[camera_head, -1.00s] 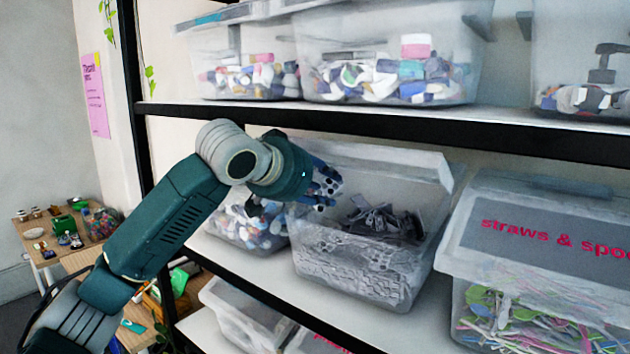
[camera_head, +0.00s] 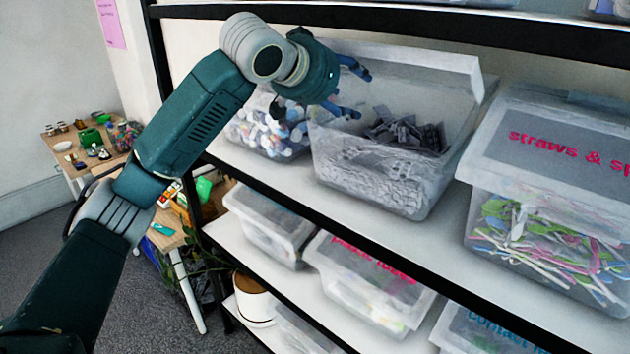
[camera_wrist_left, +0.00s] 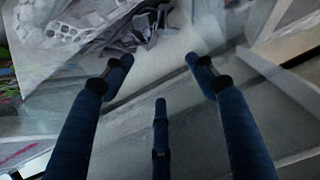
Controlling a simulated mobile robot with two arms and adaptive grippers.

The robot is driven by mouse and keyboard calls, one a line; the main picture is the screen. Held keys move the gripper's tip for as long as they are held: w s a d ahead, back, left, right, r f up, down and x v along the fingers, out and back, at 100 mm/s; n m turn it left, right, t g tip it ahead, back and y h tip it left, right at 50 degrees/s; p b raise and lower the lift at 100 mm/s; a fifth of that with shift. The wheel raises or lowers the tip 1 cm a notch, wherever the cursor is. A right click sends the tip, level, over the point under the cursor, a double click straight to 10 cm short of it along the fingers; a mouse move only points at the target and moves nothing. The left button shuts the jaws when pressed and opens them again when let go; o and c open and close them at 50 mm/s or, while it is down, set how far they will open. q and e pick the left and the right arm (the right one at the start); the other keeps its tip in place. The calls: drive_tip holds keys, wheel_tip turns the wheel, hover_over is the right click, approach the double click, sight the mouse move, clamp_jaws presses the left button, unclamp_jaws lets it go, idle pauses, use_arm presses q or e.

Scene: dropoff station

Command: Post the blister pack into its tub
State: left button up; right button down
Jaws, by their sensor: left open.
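The tub (camera_head: 375,178) is a clear plastic box on the middle shelf, its lid (camera_head: 420,62) raised at the back. Grey blister packs (camera_head: 408,132) lie inside it, and they also show at the top of the left wrist view (camera_wrist_left: 135,30). One pale pack with round holes (camera_wrist_left: 68,28) lies among them; I cannot tell which single pack is the task's. My left gripper (camera_head: 358,93) is at the tub's left side, over its opening. Its blue fingers are spread and empty, and they also show in the left wrist view (camera_wrist_left: 160,70). My right gripper is not in view.
A tub of mixed bottles and caps (camera_head: 262,135) stands close at the left. A straws and spoons tub (camera_head: 540,215) stands at the right. Lidded tubs (camera_head: 268,222) fill the shelf below. The shelf edge above (camera_head: 420,30) is near my gripper.

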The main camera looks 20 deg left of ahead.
use_arm(q)
drive_tip(key=s+a+r+b, duration=0.1)
drive_tip(key=s+a+b, duration=0.25)
drive_tip(key=s, duration=0.75)
drive_tip(key=s+a+r+b, duration=0.1)
drive_tip(key=s+a+b, duration=0.3)
drive_tip(key=s, duration=0.7)
drive_tip(key=w+d+f+n+g+y, duration=0.1)
drive_tip(key=d+f+g, duration=0.1)
drive_tip(key=f, duration=1.2)
drive_tip(key=w+d+f+n+g+y+b, duration=0.1)
drive_tip(key=f+g+y, duration=0.1)
drive_tip(key=f, duration=1.3)
drive_tip(key=shift+d+g, duration=0.35)
drive_tip(key=shift+g, duration=0.25)
drive_tip(key=shift+w, duration=0.1)
